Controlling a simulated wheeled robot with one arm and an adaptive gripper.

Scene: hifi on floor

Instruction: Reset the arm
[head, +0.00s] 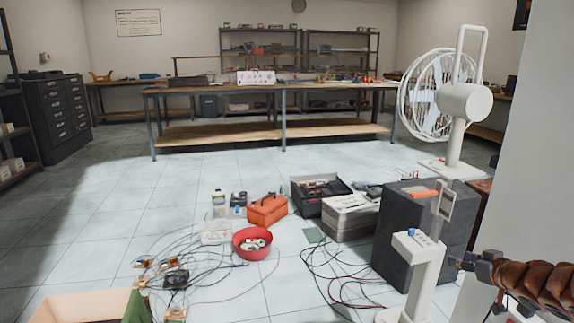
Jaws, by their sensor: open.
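My arm, in a brown ribbed sleeve, reaches in from the lower right edge of the head view. My gripper (466,262) is the small dark end of it, pointing left. It is open, and nothing shows between its fingers. It is beside the upright white stand (423,268) and right of the dark grey box (390,240). I cannot tell whether it touches either one. The rest of the arm is cut off by the picture's edge.
A white fan (425,92) stands behind the grey box. A red bowl (252,251), an orange toolbox (267,209), a black crate (309,205) and loose cables lie on the floor. A cardboard box (75,306) is lower left. Open floor lies before the workbench (215,93).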

